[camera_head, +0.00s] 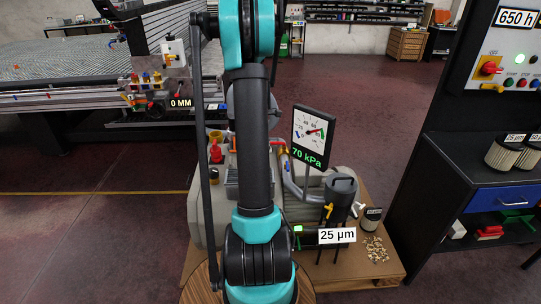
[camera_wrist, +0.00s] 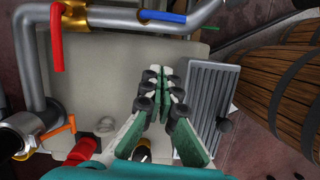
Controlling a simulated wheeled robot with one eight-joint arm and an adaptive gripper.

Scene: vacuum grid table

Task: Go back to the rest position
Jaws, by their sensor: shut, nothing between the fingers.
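My gripper (camera_wrist: 162,76) shows in the wrist view with its green fingers together and nothing between them. It hangs over a grey machine body (camera_wrist: 92,58), beside a grey vented grille (camera_wrist: 212,95). I cannot tell whether it touches anything. In the head view my arm stands upright in the middle and hides part of the pump unit (camera_head: 203,205); the gripper itself cannot be made out there.
Near the gripper are a pipe (camera_wrist: 30,60) with a red lever (camera_wrist: 57,38), a blue lever (camera_wrist: 163,16) and a wooden barrel (camera_wrist: 285,70). A gauge (camera_head: 313,136) reads 70 kPa. A control cabinet (camera_head: 440,170) stands right, the grid table (camera_head: 65,75) left.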

